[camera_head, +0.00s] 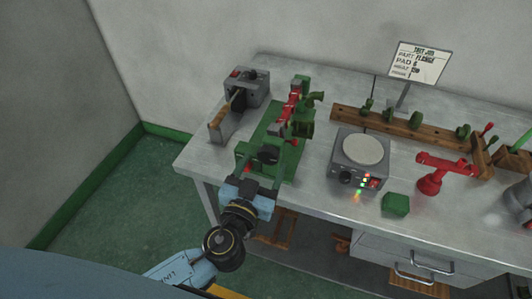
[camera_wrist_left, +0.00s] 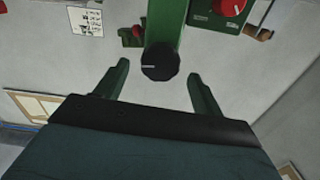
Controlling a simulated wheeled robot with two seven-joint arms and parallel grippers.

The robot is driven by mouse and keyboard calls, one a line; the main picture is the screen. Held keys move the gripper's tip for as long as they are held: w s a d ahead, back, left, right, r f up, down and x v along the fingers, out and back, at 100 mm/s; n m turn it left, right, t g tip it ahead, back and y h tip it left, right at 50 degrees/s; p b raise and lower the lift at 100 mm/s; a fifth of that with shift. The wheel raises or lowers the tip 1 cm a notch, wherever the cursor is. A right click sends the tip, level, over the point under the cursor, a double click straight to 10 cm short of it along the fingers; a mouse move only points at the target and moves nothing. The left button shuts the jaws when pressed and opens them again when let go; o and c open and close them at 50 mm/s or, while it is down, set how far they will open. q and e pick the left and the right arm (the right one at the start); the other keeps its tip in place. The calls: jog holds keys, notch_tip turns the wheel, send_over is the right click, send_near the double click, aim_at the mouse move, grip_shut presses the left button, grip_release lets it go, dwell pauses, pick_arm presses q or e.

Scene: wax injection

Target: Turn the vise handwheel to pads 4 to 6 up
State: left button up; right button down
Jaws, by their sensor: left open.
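The green vise (camera_head: 290,160) stands near the left end of the grey bench, with red parts on its upper frame. Its black round handwheel (camera_head: 268,155) faces the front. In the left wrist view the handwheel (camera_wrist_left: 160,66) is a dark knob with a white mark pointing left. My left gripper (camera_head: 263,174) is open just in front of the handwheel. In the left wrist view its fingers (camera_wrist_left: 158,74) lie on either side of the handwheel, with gaps on both sides. I cannot tell whether the fingertips reach past its face. The pad numbers are unreadable. My right gripper is not in view.
A grey machine (camera_head: 247,88) with a wooden-handled tool stands left of the vise. To the right are a hotplate-like unit (camera_head: 345,177) with a round plate, a green block (camera_head: 395,204) and a red stand (camera_head: 430,183). A wooden rack (camera_head: 400,127) and sign (camera_head: 418,63) are behind.

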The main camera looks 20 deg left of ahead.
aim_at(267, 158)
pick_arm(q)
jog(key=shift+w, duration=1.5)
jog(key=c, duration=1)
